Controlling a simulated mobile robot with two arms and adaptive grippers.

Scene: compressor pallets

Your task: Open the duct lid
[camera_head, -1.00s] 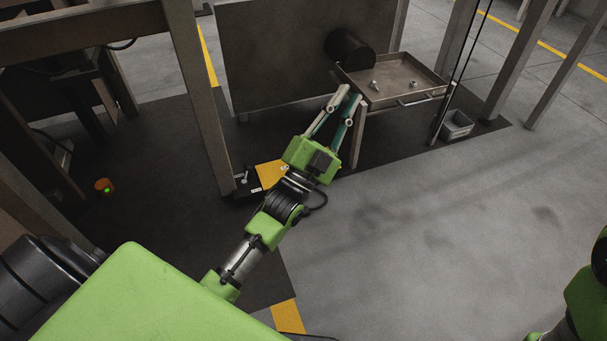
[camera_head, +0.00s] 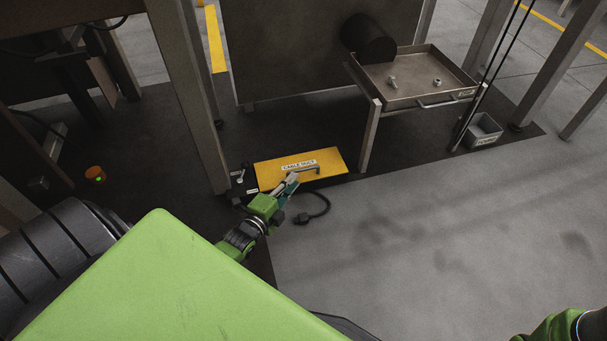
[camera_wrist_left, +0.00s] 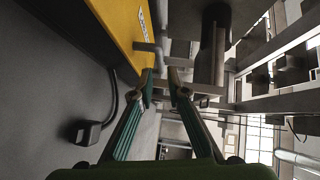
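The duct lid (camera_head: 325,163) is a flat yellow plate with a white "CABLE DUCT" label, lying closed at floor level below the metal tray. Its grey bar handle (camera_head: 312,169) stands near the front right part. My left gripper (camera_head: 292,180) is low at the lid's front edge, beside the handle. In the left wrist view, its two fingertips (camera_wrist_left: 164,74) are apart, with the handle (camera_wrist_left: 146,46) just ahead of them and the yellow lid (camera_wrist_left: 107,27) at upper left. I see nothing held, and contact with the handle cannot be told. My right gripper is outside the views.
A post (camera_head: 190,100) stands left of the lid. The drawer-like tray (camera_head: 415,95) holds small metal parts, with its leg (camera_head: 369,140) right of the lid. A grey bin (camera_head: 480,132) sits farther right. A black cable end (camera_head: 303,218) lies near my gripper. Floor at right is clear.

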